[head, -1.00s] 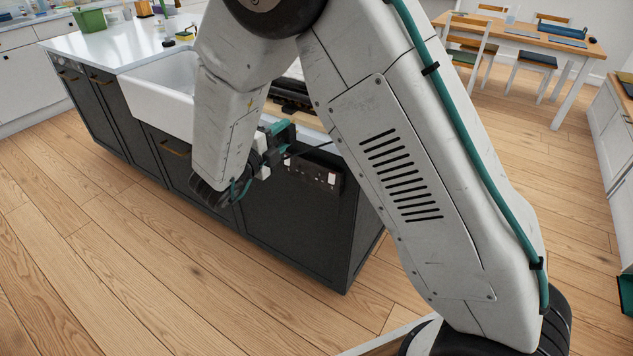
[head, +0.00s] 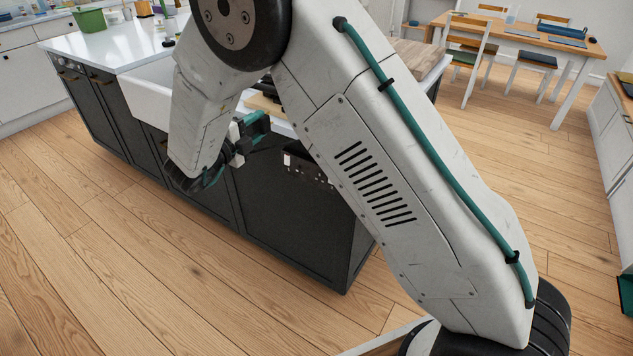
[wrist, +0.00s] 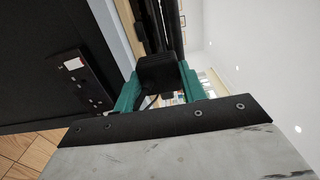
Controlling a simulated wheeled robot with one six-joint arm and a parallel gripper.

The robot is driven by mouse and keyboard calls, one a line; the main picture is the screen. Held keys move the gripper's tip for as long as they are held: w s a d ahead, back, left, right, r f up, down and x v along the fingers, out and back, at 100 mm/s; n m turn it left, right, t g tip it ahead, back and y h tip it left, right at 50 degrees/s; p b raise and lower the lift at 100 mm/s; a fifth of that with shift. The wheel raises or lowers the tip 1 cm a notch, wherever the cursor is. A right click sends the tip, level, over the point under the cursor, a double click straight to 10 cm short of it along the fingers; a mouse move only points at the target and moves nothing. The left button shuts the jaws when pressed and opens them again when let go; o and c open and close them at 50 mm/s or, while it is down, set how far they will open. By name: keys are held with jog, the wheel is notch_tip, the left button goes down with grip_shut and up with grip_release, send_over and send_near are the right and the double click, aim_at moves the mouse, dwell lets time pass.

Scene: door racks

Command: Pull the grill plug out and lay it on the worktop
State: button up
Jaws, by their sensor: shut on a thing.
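The black plug (wrist: 158,72) is between the teal fingers of my gripper (wrist: 160,92) in the wrist view, and the gripper is shut on it. In the head view my gripper (head: 258,127) is beside the island's front, just below the worktop edge; the plug is too small to make out there. The dark socket panel (wrist: 82,80) is left of the plug in the wrist view, with a visible gap between them. It also shows in the head view (head: 310,172), partly behind my arm. The white worktop (head: 125,45) is above the cabinets. The grill is mostly hidden by my arm.
A white item (head: 287,160) sits at the left end of the socket panel. A white sink (head: 150,95) is set into the island front. A green tub (head: 89,19) stands on the worktop's far left. The floor before the island is clear.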

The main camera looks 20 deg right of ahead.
jog(key=w+a, duration=0.7)
jog(key=w, duration=0.3)
jog(key=w+a, duration=0.8)
jog(key=w, duration=0.2)
jog(key=shift+w, duration=0.35)
dwell(1.1)
jog(key=m, duration=1.8)
jog(key=shift+g+y, duration=1)
jog(key=shift+y, duration=0.4)
